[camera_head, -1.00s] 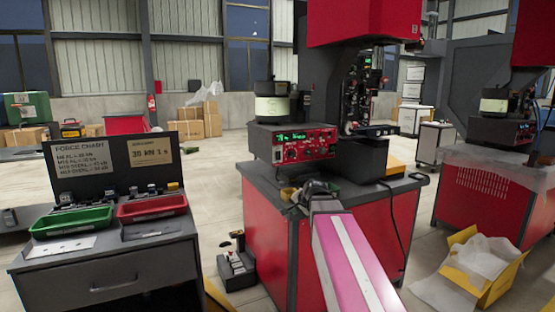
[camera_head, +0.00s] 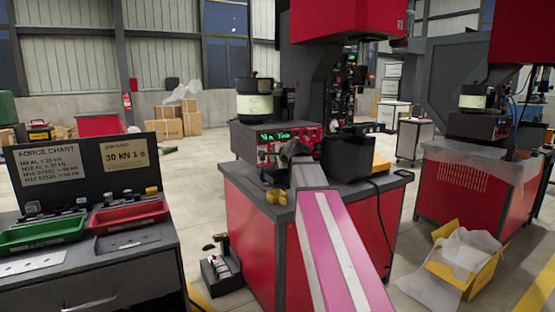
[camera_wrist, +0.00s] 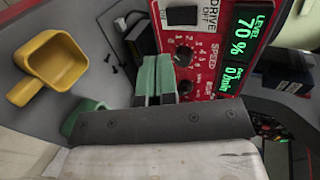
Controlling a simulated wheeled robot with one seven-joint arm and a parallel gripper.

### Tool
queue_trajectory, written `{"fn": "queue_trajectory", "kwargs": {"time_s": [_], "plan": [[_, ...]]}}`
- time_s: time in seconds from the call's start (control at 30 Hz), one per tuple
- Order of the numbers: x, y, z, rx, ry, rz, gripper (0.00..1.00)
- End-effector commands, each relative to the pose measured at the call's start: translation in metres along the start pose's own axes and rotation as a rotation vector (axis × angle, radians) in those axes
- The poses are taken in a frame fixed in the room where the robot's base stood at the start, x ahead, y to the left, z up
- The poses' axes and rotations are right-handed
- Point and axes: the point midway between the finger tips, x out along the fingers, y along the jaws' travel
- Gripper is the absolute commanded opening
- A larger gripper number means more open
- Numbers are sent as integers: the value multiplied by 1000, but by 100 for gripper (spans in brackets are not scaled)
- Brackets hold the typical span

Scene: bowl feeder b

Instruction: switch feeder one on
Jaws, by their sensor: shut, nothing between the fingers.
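The feeder control box (camera_head: 262,143) stands on the red bench in the head view, below the pale-banded bowl (camera_head: 255,101). Its red panel (camera_wrist: 203,50) fills the upper middle of the wrist view. The panel has a black rocker switch (camera_wrist: 182,16) beside the words DRIVE and OFF, a speed knob (camera_wrist: 184,56) and a green-lit display (camera_wrist: 246,45) reading level 70 % and 0 /min. My gripper (camera_head: 292,150) is in front of the panel and hides part of it. In the wrist view its green fingertips (camera_wrist: 155,64) are together and empty, beside the speed knob; contact is unclear.
A dark bin (camera_head: 347,155) stands right of my gripper. A side table with green (camera_head: 42,232) and red (camera_head: 128,214) trays is at left. A second feeder (camera_head: 478,117) stands far right.

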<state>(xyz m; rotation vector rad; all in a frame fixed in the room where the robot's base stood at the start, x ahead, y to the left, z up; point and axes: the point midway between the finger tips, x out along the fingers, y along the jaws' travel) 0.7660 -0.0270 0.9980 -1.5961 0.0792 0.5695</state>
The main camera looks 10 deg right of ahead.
Motion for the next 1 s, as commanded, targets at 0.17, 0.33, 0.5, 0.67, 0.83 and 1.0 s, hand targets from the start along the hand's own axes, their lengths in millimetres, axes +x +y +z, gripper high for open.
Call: {"fn": "queue_trajectory", "kwargs": {"time_s": [0.17, 0.33, 0.5, 0.67, 0.83, 1.0], "plan": [[38, -1, -2, -1, 0, 2, 0], [66, -4, -1, -1, -1, 1, 0], [83, -10, -1, -1, 1, 1, 0], [89, -11, -1, -1, 1, 0, 0], [90, -11, 0, -2, 1, 0, 0], [90, -11, 0, -1, 1, 1, 0]]}}
